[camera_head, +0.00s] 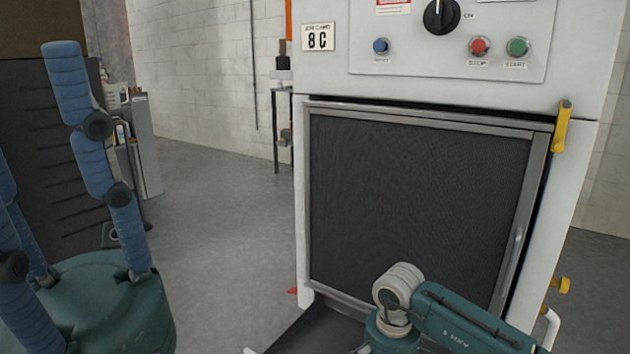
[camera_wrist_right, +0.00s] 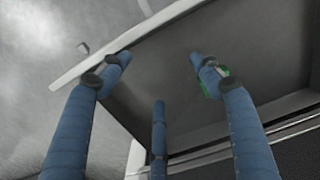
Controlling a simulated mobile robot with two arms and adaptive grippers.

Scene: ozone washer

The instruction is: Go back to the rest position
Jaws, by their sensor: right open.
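My left gripper (camera_head: 88,130) stands at the left edge of the head view. Its blue segmented fingers rise straight from a teal palm; one shows whole, the others are cut off by the frame. I see nothing between them. My right gripper (camera_wrist_right: 160,75) shows in the right wrist view with three blue fingers spread apart and empty. In the head view, my right arm's teal link and beige joint show low in front of the washer (camera_head: 450,70), and the right fingers cannot be made out.
The washer's dark mesh door (camera_head: 420,200) appears closed, with a yellow handle (camera_head: 562,125) at upper right. Red (camera_head: 479,45) and green (camera_head: 517,47) buttons sit above. A dark shelf (camera_head: 320,335) juts out below. Grey floor (camera_head: 225,230) is clear between my left gripper and the washer.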

